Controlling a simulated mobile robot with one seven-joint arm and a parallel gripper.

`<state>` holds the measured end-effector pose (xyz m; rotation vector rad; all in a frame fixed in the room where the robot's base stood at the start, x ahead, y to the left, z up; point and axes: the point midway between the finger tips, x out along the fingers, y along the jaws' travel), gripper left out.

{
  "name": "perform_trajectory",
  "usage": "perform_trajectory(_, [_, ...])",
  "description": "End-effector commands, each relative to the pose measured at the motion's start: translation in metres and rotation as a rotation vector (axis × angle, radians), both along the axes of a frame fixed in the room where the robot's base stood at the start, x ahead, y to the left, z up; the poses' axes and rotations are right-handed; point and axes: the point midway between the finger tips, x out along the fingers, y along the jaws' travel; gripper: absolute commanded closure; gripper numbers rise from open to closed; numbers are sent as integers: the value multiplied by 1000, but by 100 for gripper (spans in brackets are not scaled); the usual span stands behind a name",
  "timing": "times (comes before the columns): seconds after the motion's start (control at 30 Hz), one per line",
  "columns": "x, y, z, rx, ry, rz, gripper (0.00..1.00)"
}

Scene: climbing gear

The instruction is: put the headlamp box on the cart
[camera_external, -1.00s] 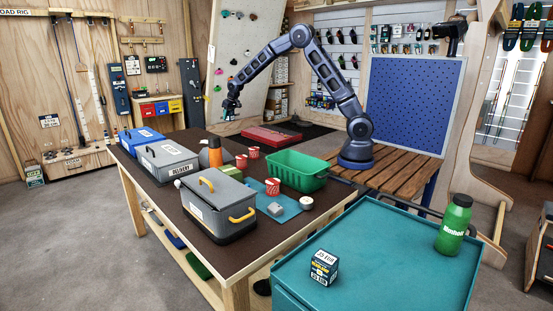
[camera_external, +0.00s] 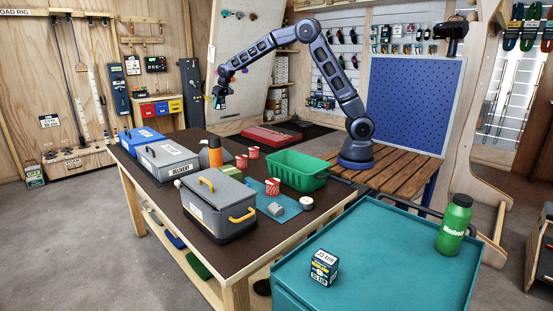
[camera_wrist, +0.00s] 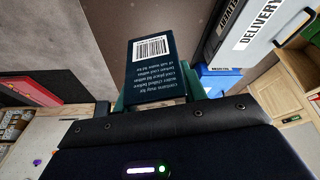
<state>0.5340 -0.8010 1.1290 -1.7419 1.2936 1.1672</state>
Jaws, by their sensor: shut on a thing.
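My gripper (camera_external: 220,93) is raised in the air beyond the far end of the brown table. In the wrist view its fingers (camera_wrist: 157,97) are shut on a dark navy box (camera_wrist: 150,72) with a white barcode and small pale print. Its front label is hidden, so I cannot tell its product name. A similar dark box (camera_external: 324,267) with a white top and yellow print, reading something like "LUX", stands on the teal cart (camera_external: 375,245) at the front right. In the external view the held box is too small to make out clearly.
A green bottle (camera_external: 454,225) stands at the cart's right side; the cart's middle is clear. The brown table (camera_external: 150,190) holds a grey toolbox (camera_external: 218,206), a grey DELIVERY case (camera_external: 165,160), a blue case (camera_external: 140,138), a green crate (camera_external: 297,172) and red cans.

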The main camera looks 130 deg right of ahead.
Motion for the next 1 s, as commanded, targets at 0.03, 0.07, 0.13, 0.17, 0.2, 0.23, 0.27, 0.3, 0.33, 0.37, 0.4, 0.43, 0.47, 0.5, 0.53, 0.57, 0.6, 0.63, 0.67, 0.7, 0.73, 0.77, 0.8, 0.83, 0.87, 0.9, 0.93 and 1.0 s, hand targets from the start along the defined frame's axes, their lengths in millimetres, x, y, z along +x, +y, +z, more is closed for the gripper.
perform_trajectory(0.03, [19, 9, 0, -1, -1, 23, 84])
perform_trajectory(0.07, [30, 15, 1, -1, -1, 35, 84])
perform_trajectory(0.13, [57, 30, 1, -1, -1, 63, 84])
perform_trajectory(0.17, [68, 36, 1, 0, -1, 76, 84])
perform_trajectory(0.2, [83, 45, 1, 0, -1, 92, 84])
perform_trajectory(0.23, [94, 53, 1, 0, -2, 107, 84])
perform_trajectory(0.27, [105, 60, 1, 0, -1, 118, 84])
perform_trajectory(0.3, [120, 70, 1, 1, -1, 136, 84])
perform_trajectory(0.33, [130, 78, 1, 1, 0, 148, 84])
perform_trajectory(0.37, [141, 86, 0, 2, -1, 160, 84])
perform_trajectory(0.4, [155, 97, 0, 2, -1, 178, 84])
perform_trajectory(0.43, [165, 105, 0, 3, 0, 190, 84])
perform_trajectory(0.47, [175, 114, 0, 3, 0, 203, 84])
perform_trajectory(0.5, [188, 125, 0, 4, 0, 220, 84])
perform_trajectory(0.53, [198, 134, 0, 4, 0, 233, 84])
perform_trajectory(0.57, [208, 143, 0, 4, 0, 246, 84])
perform_trajectory(0.6, [220, 155, 0, 4, 0, 262, 84])
perform_trajectory(0.63, [230, 165, 0, 4, 0, 274, 84])
perform_trajectory(0.67, [239, 174, 0, 4, 0, 286, 84])
perform_trajectory(0.7, [251, 187, 0, 4, 0, 304, 84])
perform_trajectory(0.73, [260, 197, 1, 4, 0, 316, 84])
perform_trajectory(0.77, [268, 207, 1, 4, 0, 329, 84])
perform_trajectory(0.8, [280, 220, 1, 5, 1, 346, 84])
perform_trajectory(0.83, [288, 230, 0, 5, 0, 358, 84])
perform_trajectory(0.87, [296, 241, 1, 5, 0, 371, 84])
perform_trajectory(0.9, [306, 255, 0, 5, 0, 386, 84])
perform_trajectory(0.93, [315, 266, 1, 5, 0, 400, 84])
perform_trajectory(1.0, [332, 291, 1, 5, 0, 430, 84])
